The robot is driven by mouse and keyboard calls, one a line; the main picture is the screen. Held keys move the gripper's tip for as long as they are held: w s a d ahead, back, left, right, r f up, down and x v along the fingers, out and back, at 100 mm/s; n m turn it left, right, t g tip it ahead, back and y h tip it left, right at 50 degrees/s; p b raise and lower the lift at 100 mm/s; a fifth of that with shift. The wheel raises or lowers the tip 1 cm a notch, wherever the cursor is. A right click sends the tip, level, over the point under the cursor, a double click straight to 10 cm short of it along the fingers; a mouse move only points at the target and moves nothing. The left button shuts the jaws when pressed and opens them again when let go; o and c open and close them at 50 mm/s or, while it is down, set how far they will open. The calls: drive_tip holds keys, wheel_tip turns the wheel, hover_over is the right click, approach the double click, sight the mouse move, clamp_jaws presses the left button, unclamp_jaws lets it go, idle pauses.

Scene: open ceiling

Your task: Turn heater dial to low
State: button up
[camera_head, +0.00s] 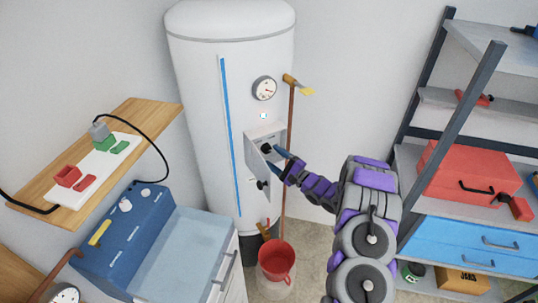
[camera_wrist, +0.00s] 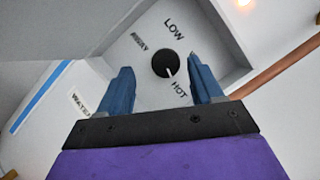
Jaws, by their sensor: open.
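The white water heater (camera_head: 197,70) stands upright against the wall in the head view. In the wrist view the round black dial (camera_wrist: 166,64) has a white pointer mark aimed down toward HOT. LOW is printed above it and AWAY to its upper left. My gripper (camera_head: 281,160) is at the box opening. In the wrist view my gripper (camera_wrist: 160,82) is open, with a blue finger on each side of the dial; I cannot tell whether either touches it.
A red bucket (camera_head: 275,262) stands below the heater. A rack with a red toolbox (camera_head: 465,170) is at right.

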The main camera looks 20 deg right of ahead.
sight(268, 151)
drive_tip(key=shift+w+a, duration=0.35)
drive_tip(key=shift+w, duration=0.2)
drive_tip(key=shift+w+r, duration=0.1)
drive_tip(key=shift+w, duration=0.25)
drive_tip(key=shift+w+d+r, duration=0.1)
drive_tip(key=shift+w+d, duration=0.35)
drive_tip(key=shift+a, duration=0.75)
drive_tip(key=shift+c, duration=2.7)
drive_tip(key=shift+d, duration=0.4)
drive_tip(key=c, duration=0.5)
drive_tip(key=shift+s+a, duration=0.1)
